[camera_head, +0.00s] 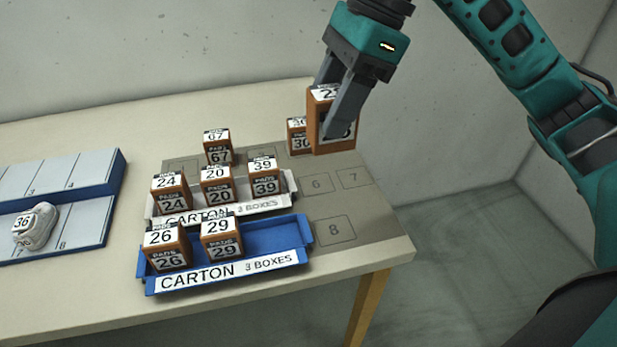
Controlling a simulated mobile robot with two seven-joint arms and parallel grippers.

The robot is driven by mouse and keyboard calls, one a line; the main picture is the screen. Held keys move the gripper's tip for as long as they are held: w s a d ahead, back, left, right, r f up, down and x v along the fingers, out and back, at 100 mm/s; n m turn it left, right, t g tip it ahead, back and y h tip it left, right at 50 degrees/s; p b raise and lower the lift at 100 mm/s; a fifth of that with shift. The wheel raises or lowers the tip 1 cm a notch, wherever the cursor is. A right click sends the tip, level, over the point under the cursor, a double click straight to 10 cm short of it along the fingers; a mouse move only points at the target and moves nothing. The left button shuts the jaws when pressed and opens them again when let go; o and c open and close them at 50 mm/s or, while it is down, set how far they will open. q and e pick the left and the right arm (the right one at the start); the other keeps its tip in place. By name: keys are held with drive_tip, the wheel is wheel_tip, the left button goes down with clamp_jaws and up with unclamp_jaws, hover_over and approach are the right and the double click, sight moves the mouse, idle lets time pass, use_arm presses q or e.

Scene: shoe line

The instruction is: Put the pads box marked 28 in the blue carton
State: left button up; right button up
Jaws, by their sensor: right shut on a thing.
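My right gripper (335,104) is shut on an orange-brown pads box (317,117), held up above the back right of the table. Its top label starts with 2. A finger covers part of the labels, so I cannot read the full number. The blue carton (276,238) stands at the table's front, marked "CARTON 3 BOXES". Box 26 (169,248) is at its left and box 29 (223,239) in its middle. Its right part is empty. My left gripper is not in view.
A white carton (291,186) behind the blue one holds boxes 24 (171,193), 20 (217,185) and 39 (265,177). Box 67 (218,147) and box 30 (298,136) stand behind. A blue-edged rack (95,217) with a shoe (36,226) is left. Marked spots 6, 7, 8 are bare.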

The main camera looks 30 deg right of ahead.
drive_tip(key=w+a+b, duration=0.2)
drive_tip(key=a, duration=0.6)
drive_tip(key=shift+a+f+b, duration=0.15)
drive_tip(key=shift+f+b, duration=0.5)
drive_tip(key=shift+f, duration=4.2)
drive_tip(key=shift+a+f+b, duration=0.1)
drive_tip(key=shift+f+b, duration=0.55)
drive_tip(key=shift+f, duration=4.2)
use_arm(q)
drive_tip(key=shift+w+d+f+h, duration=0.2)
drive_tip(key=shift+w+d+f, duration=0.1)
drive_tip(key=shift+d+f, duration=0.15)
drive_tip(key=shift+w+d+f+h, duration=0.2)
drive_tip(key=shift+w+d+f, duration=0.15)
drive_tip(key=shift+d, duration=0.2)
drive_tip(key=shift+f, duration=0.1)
use_arm(e)
drive_tip(key=shift+f, duration=0.15)
drive_tip(key=o, duration=1.1)
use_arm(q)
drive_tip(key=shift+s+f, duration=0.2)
